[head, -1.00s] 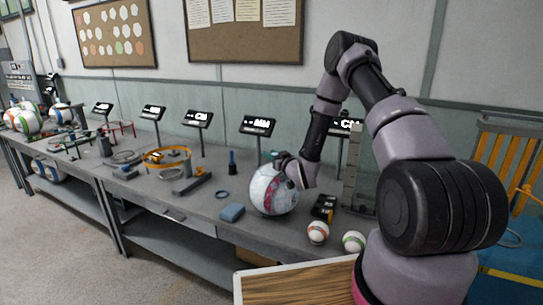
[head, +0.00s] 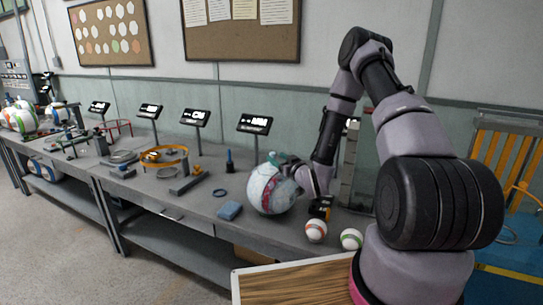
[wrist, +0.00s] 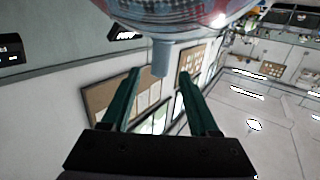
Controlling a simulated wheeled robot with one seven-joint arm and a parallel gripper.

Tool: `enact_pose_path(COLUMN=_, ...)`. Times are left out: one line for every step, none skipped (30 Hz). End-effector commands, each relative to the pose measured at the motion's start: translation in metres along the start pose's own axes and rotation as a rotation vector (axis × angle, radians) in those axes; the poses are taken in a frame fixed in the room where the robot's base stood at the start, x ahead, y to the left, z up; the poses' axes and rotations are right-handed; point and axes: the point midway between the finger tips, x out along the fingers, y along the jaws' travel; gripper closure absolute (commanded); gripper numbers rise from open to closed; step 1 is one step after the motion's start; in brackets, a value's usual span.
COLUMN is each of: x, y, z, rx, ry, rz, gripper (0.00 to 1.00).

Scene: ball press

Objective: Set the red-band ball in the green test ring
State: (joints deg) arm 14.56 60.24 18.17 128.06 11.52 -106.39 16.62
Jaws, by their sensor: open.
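A large white-and-blue ball with a red-pink band (head: 268,190) rests near the bench's front edge. In the wrist view its underside (wrist: 185,22) fills the top, with a grey stem pointing between my fingertips. My gripper (head: 279,159) is at the ball's upper right in the head view; its teal fingers also show in the wrist view (wrist: 160,74), spread apart with nothing clamped. Whether they touch the ball or stem I cannot tell. A small ball with an orange-red band (head: 316,231) sits farther right on the bench.
A small green-banded ball (head: 351,239) sits beside the small orange-red one. A yellow ring (head: 163,155) and a red ring stand (head: 118,127) are farther left. Display signs (head: 254,124) line the bench's back.

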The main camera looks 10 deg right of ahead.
Motion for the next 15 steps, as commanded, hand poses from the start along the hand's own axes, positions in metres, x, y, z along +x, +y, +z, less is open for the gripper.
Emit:
enact_pose_path(x=-0.011, y=0.001, z=0.001, rx=0.002, ry=-0.004, rz=0.002, gripper=0.39)
enact_pose_path(x=-0.016, y=0.001, z=0.001, rx=0.002, ry=-0.003, rz=0.002, gripper=0.39)
enact_pose_path(x=-0.023, y=0.001, z=0.001, rx=0.002, ry=-0.003, rz=0.002, gripper=0.39)
enact_pose_path(x=-0.028, y=0.001, z=0.0, rx=0.001, ry=-0.002, rz=0.001, gripper=0.39)
enact_pose_path(x=-0.032, y=0.0, z=0.001, rx=0.001, ry=-0.002, rz=0.001, gripper=0.39)
enact_pose_path(x=-0.037, y=0.001, z=0.001, rx=0.001, ry=-0.002, rz=0.001, gripper=0.39)
enact_pose_path(x=-0.039, y=0.001, z=0.001, rx=0.001, ry=-0.002, rz=0.001, gripper=0.39)
enact_pose_path(x=-0.042, y=0.0, z=0.001, rx=0.0, ry=-0.001, rz=0.0, gripper=0.39)
enact_pose_path(x=-0.044, y=0.0, z=0.0, rx=0.0, ry=-0.001, rz=0.0, gripper=0.39)
enact_pose_path(x=-0.045, y=0.0, z=-0.001, rx=0.0, ry=-0.003, rz=0.0, gripper=0.39)
enact_pose_path(x=-0.046, y=0.001, z=-0.003, rx=-0.002, ry=-0.005, rz=0.001, gripper=0.39)
enact_pose_path(x=-0.045, y=0.003, z=-0.006, rx=-0.004, ry=-0.013, rz=0.003, gripper=0.39)
enact_pose_path(x=-0.043, y=0.005, z=-0.009, rx=-0.007, ry=-0.022, rz=0.005, gripper=0.39)
enact_pose_path(x=-0.042, y=0.008, z=-0.014, rx=-0.01, ry=-0.034, rz=0.009, gripper=0.39)
enact_pose_path(x=-0.039, y=0.013, z=-0.022, rx=-0.013, ry=-0.056, rz=0.016, gripper=0.39)
